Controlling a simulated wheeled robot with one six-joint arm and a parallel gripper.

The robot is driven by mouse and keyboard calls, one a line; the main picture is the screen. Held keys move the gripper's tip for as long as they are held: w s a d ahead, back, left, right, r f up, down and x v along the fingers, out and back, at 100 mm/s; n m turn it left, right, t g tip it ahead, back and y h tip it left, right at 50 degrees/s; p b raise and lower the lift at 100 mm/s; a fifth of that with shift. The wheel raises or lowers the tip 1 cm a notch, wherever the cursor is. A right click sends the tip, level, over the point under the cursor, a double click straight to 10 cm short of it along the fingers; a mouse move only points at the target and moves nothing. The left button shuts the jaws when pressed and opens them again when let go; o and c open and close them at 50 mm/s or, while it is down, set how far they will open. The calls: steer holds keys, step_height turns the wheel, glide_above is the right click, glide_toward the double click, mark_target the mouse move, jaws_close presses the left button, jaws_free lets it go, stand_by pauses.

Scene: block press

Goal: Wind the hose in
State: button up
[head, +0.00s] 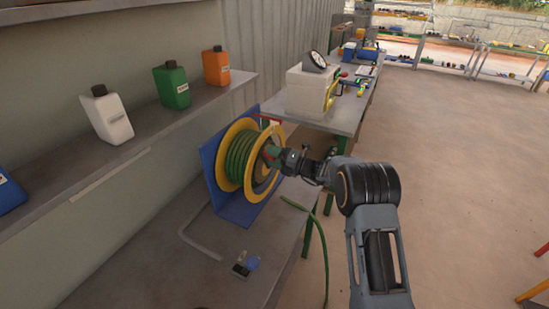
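A hose reel (233,160) with yellow rims and green hose wound on it stands in a blue bracket (237,211) on the bench, left of the picture's middle. A loose length of green hose (321,239) hangs over the bench's front edge toward the floor. My gripper (274,152) is at the reel's near face, by a green part near the hub. My arm reaches in from the lower right. The fingers are small and partly hidden, so I cannot tell whether they are open or shut on that part.
White, green and orange bottles (175,87) stand on the wall shelf (150,131). A small dark and blue item (245,264) lies on the bench (160,258) near a grey bent bar (196,232). Behind the reel, another table holds a white box (307,91). Open floor (463,175) lies to the right.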

steer(key=shift+d, duration=0.1)
steer(key=b+v, duration=0.3)
steer(key=v, duration=1)
steer(key=shift+s+d, duration=0.2)
steer(key=shift+d, duration=0.1)
